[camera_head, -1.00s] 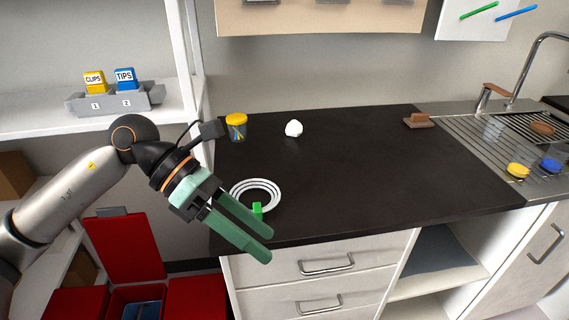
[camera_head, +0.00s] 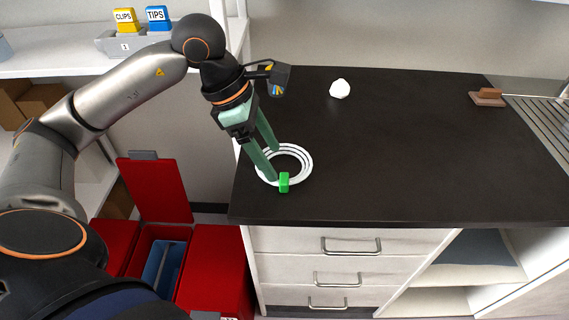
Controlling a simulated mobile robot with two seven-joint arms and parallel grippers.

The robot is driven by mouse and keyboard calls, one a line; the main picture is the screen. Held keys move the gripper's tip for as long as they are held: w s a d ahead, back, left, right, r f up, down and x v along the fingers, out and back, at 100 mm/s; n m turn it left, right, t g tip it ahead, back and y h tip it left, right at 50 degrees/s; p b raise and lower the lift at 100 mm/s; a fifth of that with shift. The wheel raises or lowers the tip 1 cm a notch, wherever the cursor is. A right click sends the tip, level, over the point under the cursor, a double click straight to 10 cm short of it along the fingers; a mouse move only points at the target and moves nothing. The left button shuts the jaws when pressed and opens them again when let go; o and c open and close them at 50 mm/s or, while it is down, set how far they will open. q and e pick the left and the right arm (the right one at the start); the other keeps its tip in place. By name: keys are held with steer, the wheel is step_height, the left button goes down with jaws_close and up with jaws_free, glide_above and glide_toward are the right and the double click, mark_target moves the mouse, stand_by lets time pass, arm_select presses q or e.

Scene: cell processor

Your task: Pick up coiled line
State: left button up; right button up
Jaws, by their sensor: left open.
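The coiled line (camera_head: 304,158) is a flat white ring of several loops lying on the dark countertop near its front left corner. A small green clip or tag (camera_head: 284,182) sits on the front of the coil. My left gripper (camera_head: 274,164) is open, with its two green fingers pointing down over the left part of the coil. One fingertip is near the green tag, the other near the back left of the coil. I cannot tell whether the fingers touch it. My right gripper is out of view.
A jar (camera_head: 278,80) stands partly hidden behind my left wrist. A white crumpled lump (camera_head: 340,88) and a brown block (camera_head: 487,97) lie farther back on the counter. The counter's middle is clear.

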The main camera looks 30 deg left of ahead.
mark_target(283, 178)
arm_select(q)
steer(key=x, duration=0.5)
steer(key=shift+s+d+f, duration=0.1)
steer(key=shift+d+f, duration=0.05)
steer(key=shift+d, duration=0.05)
jaws_close()
stand_by(0.4)
